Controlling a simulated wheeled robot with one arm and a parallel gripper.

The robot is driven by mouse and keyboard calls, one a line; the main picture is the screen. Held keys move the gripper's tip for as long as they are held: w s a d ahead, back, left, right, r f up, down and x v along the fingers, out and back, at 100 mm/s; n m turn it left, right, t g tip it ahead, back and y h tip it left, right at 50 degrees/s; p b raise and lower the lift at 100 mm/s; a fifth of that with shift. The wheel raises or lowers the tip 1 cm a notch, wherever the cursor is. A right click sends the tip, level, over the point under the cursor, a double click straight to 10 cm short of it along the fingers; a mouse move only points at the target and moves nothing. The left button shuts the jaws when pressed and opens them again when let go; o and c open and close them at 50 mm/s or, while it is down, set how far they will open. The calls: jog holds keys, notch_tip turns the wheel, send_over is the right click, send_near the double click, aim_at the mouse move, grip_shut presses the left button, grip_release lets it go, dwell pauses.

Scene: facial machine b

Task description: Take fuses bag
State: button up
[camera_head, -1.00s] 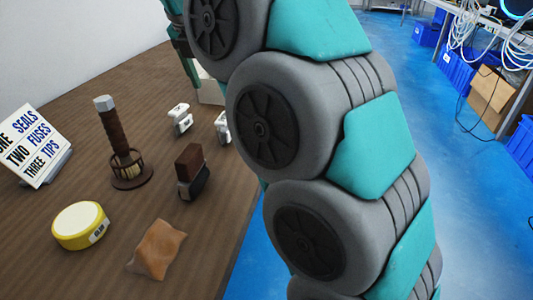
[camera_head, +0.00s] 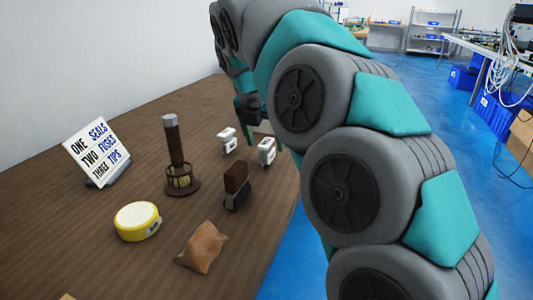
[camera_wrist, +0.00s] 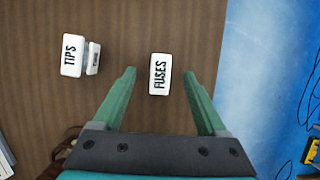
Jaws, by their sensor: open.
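The white fuses bag (camera_wrist: 160,74), a small block with a "FUSES" label, lies on the brown table in the wrist view. In the head view, it appears to be the right one of two white items (camera_head: 266,151), near the table's right edge. My gripper (camera_wrist: 160,82) is open, with one green finger left and one right of the fuses bag in the picture. I cannot tell how far above it the fingers are. In the head view, my arm partly hides the gripper.
A white "TIPS" item (camera_wrist: 73,55) is left of the fuses bag. The table also holds a brush in a stand (camera_head: 176,160), a brown-and-black block (camera_head: 236,186), a yellow tin (camera_head: 137,221), an orange-brown packet (camera_head: 203,247) and a sign (camera_head: 97,152). Blue floor lies right.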

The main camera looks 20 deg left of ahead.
aim_at(264, 144)
jog(key=x, duration=0.4)
jog(key=shift+s, duration=0.25)
grip_shut()
